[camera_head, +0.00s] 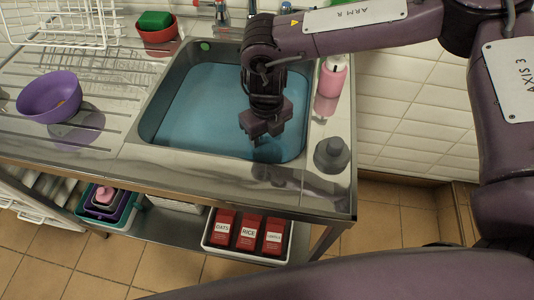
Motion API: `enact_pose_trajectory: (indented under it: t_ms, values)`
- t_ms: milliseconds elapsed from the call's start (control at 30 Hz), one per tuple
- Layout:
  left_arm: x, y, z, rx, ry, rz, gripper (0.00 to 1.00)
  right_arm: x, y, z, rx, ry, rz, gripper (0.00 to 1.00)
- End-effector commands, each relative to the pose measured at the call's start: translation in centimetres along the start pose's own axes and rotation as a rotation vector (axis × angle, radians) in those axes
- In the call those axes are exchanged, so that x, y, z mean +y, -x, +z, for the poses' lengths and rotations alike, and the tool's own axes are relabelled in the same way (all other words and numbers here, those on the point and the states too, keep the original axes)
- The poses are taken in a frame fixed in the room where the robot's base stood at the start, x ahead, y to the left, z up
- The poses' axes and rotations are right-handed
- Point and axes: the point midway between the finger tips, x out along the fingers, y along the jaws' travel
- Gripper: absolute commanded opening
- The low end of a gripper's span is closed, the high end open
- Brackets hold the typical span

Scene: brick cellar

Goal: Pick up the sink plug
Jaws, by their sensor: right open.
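My right gripper (264,138) is open and points down over the right part of the sink (172,72), low over the blue water (205,110) or partly in it. I cannot tell whether its fingertips touch anything. I see no sink plug for certain; the gripper and the blue water hide part of the sink floor. A dark grey round piece with a raised knob (332,155) stands on the metal rim right of the sink, apart from the gripper. It may be a plug, but I cannot tell. My left gripper is out of view.
A pink bottle (332,78) stands right of the sink, near my arm. The tap (221,14) is behind. A purple bowl (49,96) sits on the drainer. Red boxes (248,232) sit below.

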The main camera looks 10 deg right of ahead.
Motion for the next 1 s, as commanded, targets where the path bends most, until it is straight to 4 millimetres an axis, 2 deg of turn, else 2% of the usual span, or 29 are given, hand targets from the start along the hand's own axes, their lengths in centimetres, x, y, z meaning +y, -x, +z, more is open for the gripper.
enact_pose_trajectory:
  t_ms: [300,567,600,900,1000]
  values:
    - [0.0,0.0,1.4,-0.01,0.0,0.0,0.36,-0.2,-4.3,-0.1,0.001,-0.001,0.001,0.49]
    - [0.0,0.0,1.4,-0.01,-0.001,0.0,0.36,-0.2,-4.7,0.0,-0.001,-0.001,0.002,0.49]
    - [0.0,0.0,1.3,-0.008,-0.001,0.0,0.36,-0.2,-4.7,0.0,-0.002,-0.001,0.002,0.47]
    - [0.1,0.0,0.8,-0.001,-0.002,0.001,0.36,-0.2,-4.7,0.0,-0.002,-0.001,0.002,0.1]
    - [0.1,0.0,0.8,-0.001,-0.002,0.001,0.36,-0.2,-4.6,0.0,-0.002,-0.001,0.002,0.1]
